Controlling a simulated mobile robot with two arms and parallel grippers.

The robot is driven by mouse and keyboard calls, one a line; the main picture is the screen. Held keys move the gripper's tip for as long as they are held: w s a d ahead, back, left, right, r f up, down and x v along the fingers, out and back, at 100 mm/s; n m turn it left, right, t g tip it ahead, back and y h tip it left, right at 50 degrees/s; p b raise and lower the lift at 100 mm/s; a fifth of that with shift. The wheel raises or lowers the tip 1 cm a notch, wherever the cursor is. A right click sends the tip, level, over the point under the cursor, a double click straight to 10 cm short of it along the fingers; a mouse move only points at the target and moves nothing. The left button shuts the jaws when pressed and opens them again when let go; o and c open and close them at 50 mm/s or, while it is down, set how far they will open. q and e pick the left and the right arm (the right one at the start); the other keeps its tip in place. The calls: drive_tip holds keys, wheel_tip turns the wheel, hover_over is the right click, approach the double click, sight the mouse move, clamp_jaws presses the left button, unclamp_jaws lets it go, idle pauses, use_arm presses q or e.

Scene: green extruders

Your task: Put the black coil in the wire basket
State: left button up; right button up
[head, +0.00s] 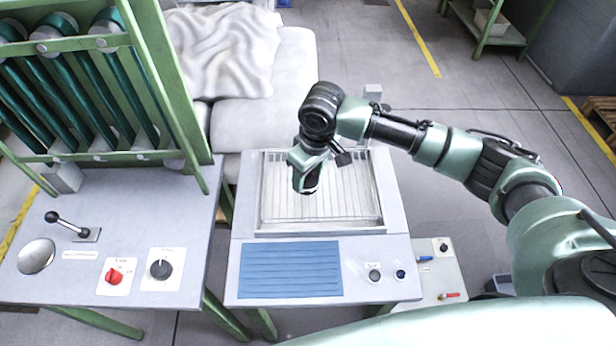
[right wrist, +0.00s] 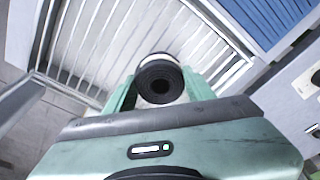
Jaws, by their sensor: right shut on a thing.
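The black coil (right wrist: 160,80) is a short dark cylinder with a pale band and a hole in its end. My right gripper (head: 307,176) is shut on it, with one green finger on each side in the right wrist view. In the head view the coil (head: 308,184) shows as a dark piece below the fingers. The wire basket (head: 352,200) is a shallow rectangle of thin metal bars set in a grey bench. The gripper and coil are over the basket, left of its middle; their height above the bars is hard to tell. My left gripper is not in view.
A blue ribbed mat (head: 290,270) and two knobs (head: 376,275) are in front of the basket. A green-framed machine (head: 90,90) with a lever and red knob stands at left. A white cloth (head: 225,45) covers a padded surface behind.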

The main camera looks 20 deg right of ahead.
sight(314, 181)
drive_tip(key=shift+f, duration=0.85)
drive_tip(key=o, duration=1.4)
drive_tip(key=shift+o, duration=0.2)
wheel_tip(314, 181, up, 12)
drive_tip(key=s, duration=0.1)
drive_tip(key=shift+s+d+b, duration=0.3)
drive_tip(key=shift+d+b, duration=0.05)
drive_tip(key=shift+d, duration=0.05)
